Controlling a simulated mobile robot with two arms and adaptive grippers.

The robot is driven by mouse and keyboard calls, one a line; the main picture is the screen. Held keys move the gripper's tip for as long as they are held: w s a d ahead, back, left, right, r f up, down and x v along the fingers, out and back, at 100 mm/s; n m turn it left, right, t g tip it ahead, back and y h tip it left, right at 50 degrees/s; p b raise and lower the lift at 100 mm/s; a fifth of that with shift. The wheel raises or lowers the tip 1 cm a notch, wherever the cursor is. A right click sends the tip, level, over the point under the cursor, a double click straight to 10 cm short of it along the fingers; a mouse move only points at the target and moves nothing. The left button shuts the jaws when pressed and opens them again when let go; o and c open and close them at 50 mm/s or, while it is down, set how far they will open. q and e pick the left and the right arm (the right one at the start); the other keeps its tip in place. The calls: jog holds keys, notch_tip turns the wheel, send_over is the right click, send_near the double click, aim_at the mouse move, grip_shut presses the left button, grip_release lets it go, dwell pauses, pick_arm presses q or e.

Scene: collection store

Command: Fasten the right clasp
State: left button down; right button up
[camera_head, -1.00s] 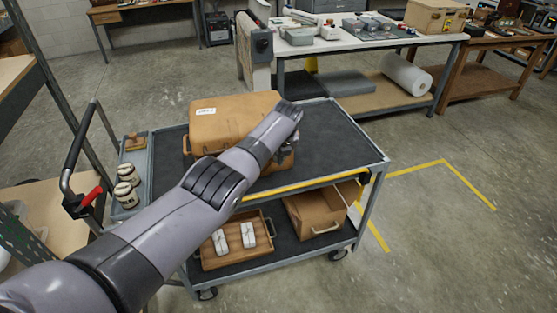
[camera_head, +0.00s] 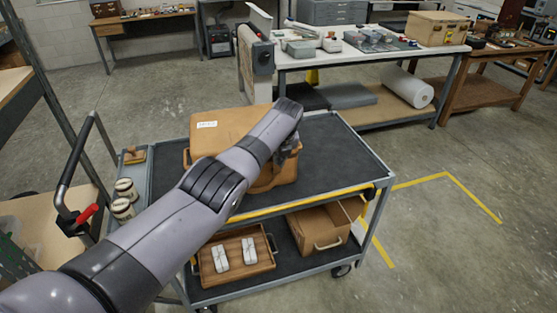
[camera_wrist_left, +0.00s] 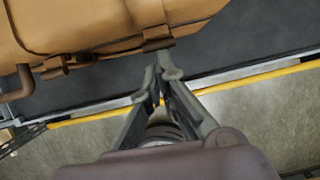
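The tan case (camera_head: 222,121) with a white label sits on the cart's dark top shelf, and its lid looks down. My left arm crosses in front of it and hides much of its front. My left gripper (camera_head: 287,157) is at the case's front right side, mostly hidden by my arm. In the left wrist view, its fingertips (camera_wrist_left: 168,72) are close together, just below a brown clasp (camera_wrist_left: 157,40) on the case (camera_wrist_left: 95,22). I cannot tell whether they touch it or whether it is fastened. A handle (camera_wrist_left: 26,82) shows farther left. My right gripper is out of view.
The cart's top shelf (camera_head: 340,155) is clear right of the case. A wooden tray (camera_head: 262,262) and a cardboard box (camera_head: 318,228) stand on its lower shelf. Two round containers (camera_head: 124,198) sit at its left. A workbench (camera_head: 385,55) stands behind.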

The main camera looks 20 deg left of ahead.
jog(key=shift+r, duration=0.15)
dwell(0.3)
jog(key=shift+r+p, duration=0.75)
jog(key=shift+p, duration=0.1)
